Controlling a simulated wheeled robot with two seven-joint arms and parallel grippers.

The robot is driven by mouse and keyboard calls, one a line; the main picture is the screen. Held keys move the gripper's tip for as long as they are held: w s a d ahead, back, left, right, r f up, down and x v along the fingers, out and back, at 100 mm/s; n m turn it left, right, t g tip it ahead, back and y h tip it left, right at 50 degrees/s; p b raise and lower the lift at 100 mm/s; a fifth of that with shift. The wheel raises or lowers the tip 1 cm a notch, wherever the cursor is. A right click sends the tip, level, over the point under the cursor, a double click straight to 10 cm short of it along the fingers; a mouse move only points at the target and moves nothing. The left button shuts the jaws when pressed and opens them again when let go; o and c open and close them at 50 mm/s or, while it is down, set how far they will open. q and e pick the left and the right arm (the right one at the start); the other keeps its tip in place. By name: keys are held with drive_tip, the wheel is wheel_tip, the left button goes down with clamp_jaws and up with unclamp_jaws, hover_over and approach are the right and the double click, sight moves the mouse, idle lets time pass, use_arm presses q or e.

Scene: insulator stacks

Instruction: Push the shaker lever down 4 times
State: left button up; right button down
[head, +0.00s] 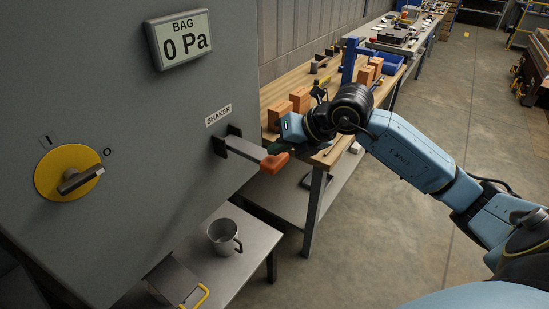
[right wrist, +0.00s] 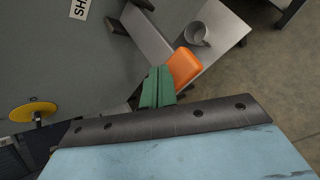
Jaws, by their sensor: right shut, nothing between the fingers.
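The shaker lever (head: 244,149) is a grey bar that comes out of a slot in the grey cabinet beneath the SHAKER label (head: 218,115). It slopes slightly downward to an orange grip (head: 273,163) at its end. My right gripper (head: 274,148) is shut and empty, its green fingers just above the orange grip. In the right wrist view the closed fingers (right wrist: 158,74) appear beside the orange grip (right wrist: 184,66); I cannot tell whether they touch it. My left gripper is not in view.
The cabinet's gauge (head: 181,40) reads BAG 0 Pa. A yellow rotary knob (head: 69,173) is at its left. A grey mug (head: 225,237) stands on a low metal table below the lever. A wooden workbench (head: 288,88) with orange blocks lies behind my right arm.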

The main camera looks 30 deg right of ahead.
sight(282, 165)
drive_tip(key=shift+s+f+b, duration=0.1)
drive_tip(key=shift+f+b, duration=2.25)
drive_tip(key=shift+f, duration=0.4)
idle(1.9)
idle(0.5)
drive_tip(key=shift+r+p, duration=2.05)
drive_tip(key=shift+r, duration=1.15)
drive_tip(key=shift+r+p, duration=1.75)
drive_tip(key=shift+r, duration=0.8)
